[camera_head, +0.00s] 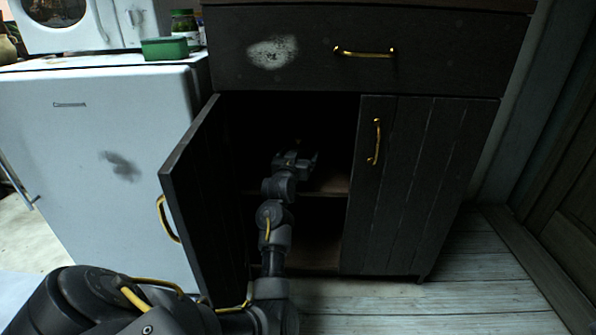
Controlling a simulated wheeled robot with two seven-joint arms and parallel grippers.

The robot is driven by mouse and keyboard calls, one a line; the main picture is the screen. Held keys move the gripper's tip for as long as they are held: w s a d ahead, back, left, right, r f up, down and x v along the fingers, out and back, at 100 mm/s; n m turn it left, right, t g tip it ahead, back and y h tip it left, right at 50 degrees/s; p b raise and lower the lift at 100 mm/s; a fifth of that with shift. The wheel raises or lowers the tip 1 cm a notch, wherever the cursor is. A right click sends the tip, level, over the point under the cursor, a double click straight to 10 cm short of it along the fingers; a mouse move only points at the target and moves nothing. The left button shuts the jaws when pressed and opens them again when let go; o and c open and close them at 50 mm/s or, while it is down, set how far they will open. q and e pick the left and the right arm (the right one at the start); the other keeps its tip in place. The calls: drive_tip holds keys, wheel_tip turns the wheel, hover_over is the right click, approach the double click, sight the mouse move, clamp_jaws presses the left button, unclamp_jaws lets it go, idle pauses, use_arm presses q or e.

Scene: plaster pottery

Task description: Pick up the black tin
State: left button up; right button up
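My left gripper (303,155) reaches through the open left door of the dark cabinet (280,70), just above the inner shelf (333,182). Its fingers point away into deep shadow, so I cannot see whether they are open, shut or holding anything. I cannot make out a black tin; the inside of the cabinet is very dark and my arm hides part of it. My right gripper is not in view.
The open door (202,195) stands close to the left of my arm. The closed right door (415,185) has a brass handle (376,142). A white fridge (105,150) stands left, with a green box (165,49) on top. Wooden floor (470,285) is clear at right.

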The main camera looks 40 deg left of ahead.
use_arm(q)
drive_tip(key=c, duration=1.1)
